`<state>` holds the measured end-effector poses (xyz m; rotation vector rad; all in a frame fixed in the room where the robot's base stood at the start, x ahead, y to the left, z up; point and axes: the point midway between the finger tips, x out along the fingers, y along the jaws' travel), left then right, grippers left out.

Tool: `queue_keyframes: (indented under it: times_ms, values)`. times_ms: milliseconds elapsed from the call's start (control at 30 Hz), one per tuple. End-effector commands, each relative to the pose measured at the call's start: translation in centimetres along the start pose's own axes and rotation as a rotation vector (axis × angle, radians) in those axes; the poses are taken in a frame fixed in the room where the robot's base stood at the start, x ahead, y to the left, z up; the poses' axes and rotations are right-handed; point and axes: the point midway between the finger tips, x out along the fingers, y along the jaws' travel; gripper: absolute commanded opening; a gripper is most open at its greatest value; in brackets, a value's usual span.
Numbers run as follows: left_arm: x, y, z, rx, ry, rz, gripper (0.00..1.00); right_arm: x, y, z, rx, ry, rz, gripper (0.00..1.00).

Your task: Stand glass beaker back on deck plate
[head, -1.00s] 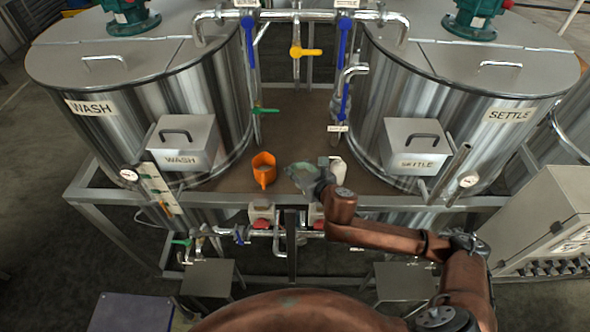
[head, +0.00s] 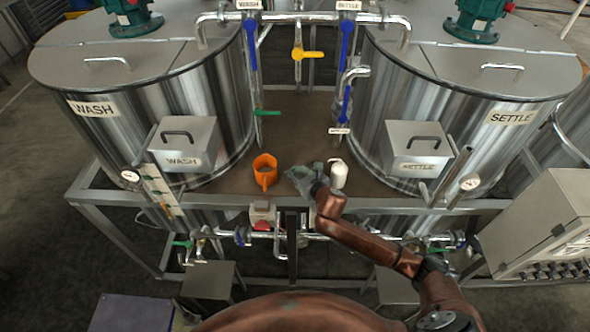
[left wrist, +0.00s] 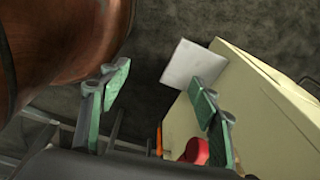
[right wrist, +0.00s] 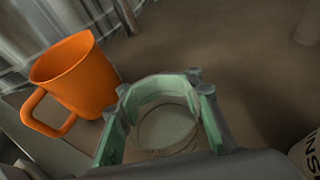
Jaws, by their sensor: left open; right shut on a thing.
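The glass beaker (right wrist: 165,125) is clear and round, and I look down into it in the right wrist view. My right gripper (right wrist: 162,88) is shut around it, a finger on each side. In the head view my right gripper (head: 301,176) is over the front of the brown deck plate (head: 290,132), between the two tanks. The beaker looks roughly upright; whether its base touches the plate I cannot tell. My left gripper (left wrist: 160,84) is open and empty in the left wrist view, away from the deck.
An orange jug (head: 264,171) stands just left of the right gripper; it also shows in the right wrist view (right wrist: 78,75). A white bottle (head: 338,174) stands close on the right. The plate behind is clear.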

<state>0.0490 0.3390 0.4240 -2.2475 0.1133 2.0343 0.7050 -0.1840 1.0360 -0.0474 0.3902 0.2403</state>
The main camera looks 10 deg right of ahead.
Motion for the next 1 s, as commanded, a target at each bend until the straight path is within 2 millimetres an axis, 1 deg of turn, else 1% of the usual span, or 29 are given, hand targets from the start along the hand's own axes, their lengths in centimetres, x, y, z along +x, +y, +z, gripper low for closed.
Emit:
queue_keyframes:
  times_ms: [233, 267, 667, 933, 1000]
  values:
    - [0.08, 0.03, 0.21, 0.000, -0.003, 0.000, 0.57, 0.07, -0.03, -0.17, 0.000, 0.000, 0.000, 0.00]
    - [0.05, 0.03, 0.24, 0.000, -0.003, 0.000, 0.57, 0.05, -0.03, -0.13, 0.000, 0.000, 0.000, 0.24]
    - [0.04, 0.05, 0.50, 0.000, -0.007, 0.001, 0.57, 0.03, -0.03, -0.10, 0.000, 0.000, 0.000, 0.51]
    - [0.01, 0.04, 0.50, -0.001, -0.007, 0.000, 0.57, 0.00, -0.02, 0.00, 0.000, 0.000, 0.000, 0.51]
    - [-0.03, 0.04, 0.50, -0.001, -0.007, 0.000, 0.57, -0.26, -0.04, 0.12, -0.001, -0.001, 0.000, 0.51]
